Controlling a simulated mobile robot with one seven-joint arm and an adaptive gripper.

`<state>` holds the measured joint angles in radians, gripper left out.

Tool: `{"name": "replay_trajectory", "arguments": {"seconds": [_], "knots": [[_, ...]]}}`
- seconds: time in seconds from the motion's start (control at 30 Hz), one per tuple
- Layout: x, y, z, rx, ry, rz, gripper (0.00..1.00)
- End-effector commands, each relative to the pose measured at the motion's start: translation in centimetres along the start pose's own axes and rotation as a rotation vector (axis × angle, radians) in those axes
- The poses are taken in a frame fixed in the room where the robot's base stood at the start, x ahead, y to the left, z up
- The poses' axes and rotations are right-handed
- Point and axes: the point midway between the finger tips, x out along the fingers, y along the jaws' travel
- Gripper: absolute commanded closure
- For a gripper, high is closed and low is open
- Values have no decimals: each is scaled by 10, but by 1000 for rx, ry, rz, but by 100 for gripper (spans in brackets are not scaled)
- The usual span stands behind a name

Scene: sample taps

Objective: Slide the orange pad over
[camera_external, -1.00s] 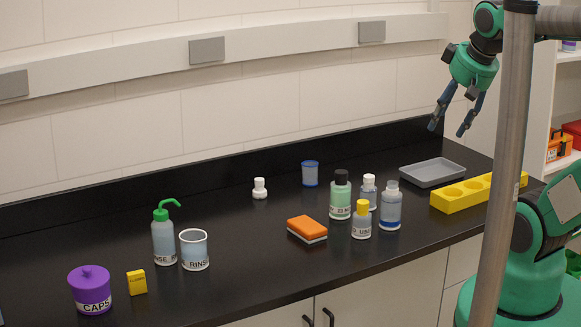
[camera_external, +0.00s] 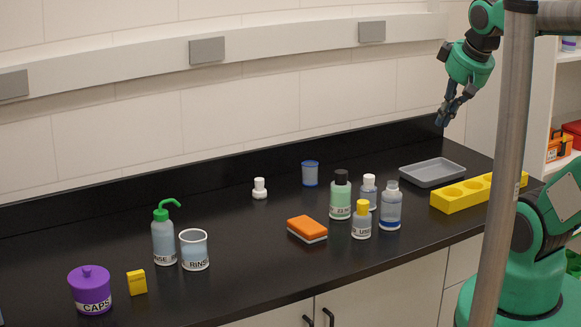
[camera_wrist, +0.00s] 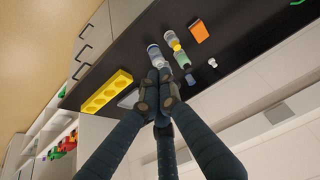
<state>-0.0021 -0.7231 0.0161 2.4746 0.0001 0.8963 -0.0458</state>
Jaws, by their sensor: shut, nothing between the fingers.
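The orange pad (camera_external: 307,227) lies flat on the black counter, orange on top with a paler layer under it. It also shows in the wrist view (camera_wrist: 199,32), near the top. My gripper (camera_external: 444,118) is in the air above the right part of the counter, well up and to the right of the pad. Its fingers are shut together and hold nothing; they also show in the wrist view (camera_wrist: 158,80), where they hide part of the bottles.
Several bottles, one with green liquid (camera_external: 340,197), stand just right of the pad. A grey tray (camera_external: 432,184) and a yellow rack (camera_external: 447,204) are farther right. A beaker (camera_external: 194,252) and green-capped wash bottle (camera_external: 163,240) stand left.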

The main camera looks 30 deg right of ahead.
Motion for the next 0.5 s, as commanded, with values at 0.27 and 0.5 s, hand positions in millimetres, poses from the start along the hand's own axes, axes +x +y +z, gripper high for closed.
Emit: {"name": "replay_trajectory", "arguments": {"seconds": [0.27, 0.5], "knots": [[26, -1, -44, -193, -67, -13, 100], [69, -4, -90, -428, -137, -43, 100]]}}
